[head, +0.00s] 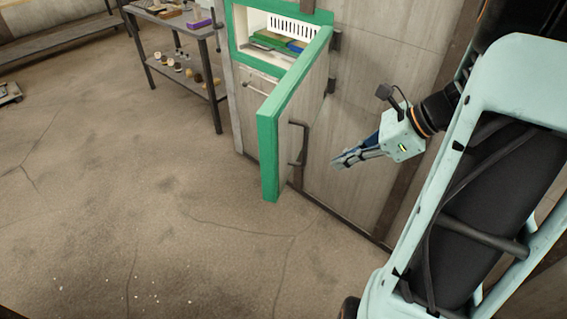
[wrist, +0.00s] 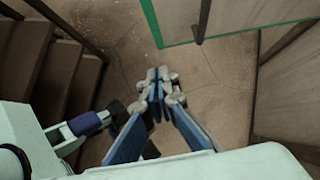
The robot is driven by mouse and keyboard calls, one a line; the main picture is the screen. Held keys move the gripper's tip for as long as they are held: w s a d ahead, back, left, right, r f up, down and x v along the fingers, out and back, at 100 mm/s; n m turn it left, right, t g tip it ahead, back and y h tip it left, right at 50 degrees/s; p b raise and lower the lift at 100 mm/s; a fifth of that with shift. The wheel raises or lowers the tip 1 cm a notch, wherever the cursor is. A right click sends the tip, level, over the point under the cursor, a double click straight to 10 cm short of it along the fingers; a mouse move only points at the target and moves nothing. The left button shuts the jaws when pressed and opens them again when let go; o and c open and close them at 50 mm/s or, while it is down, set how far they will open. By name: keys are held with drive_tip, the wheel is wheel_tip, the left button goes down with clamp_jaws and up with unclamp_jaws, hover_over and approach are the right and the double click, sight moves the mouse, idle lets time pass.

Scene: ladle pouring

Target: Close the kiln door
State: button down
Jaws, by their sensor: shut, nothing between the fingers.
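The kiln door (head: 297,112) has a green edge and a grey panel. It stands wide open, swung out from the kiln (head: 240,20) on hinges at its right side. A dark bar handle (head: 299,143) is on the panel face turned toward my gripper. The kiln opening shows green and blue items inside. My gripper (head: 336,163) is shut and empty, to the right of the handle and apart from it. In the wrist view the gripper (wrist: 159,74) points at the floor, and the green door edge (wrist: 240,36) shows beyond it.
A metal shelf table (head: 185,45) with small items stands left of the kiln. A grey panelled wall (head: 375,60) is behind my gripper. Stairs (wrist: 45,70) show at the left of the wrist view. The floor (head: 140,190) in front and left of the door is clear.

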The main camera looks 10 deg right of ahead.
drive_tip(key=a, duration=0.1)
drive_tip(key=b, duration=0.2)
approach(279, 171)
wheel_tip(279, 171, down, 4)
drive_tip(key=shift+w+a+f+t+y, duration=0.15)
drive_tip(key=shift+w+a, duration=0.1)
drive_tip(key=shift+a, duration=0.35)
drive_tip(key=shift+w+a+f+t+y, duration=0.15)
drive_tip(key=shift+w+a+f, duration=0.1)
drive_tip(key=shift+a, duration=0.35)
drive_tip(key=shift+w+a, duration=0.3)
drive_tip(key=shift+a, duration=0.1)
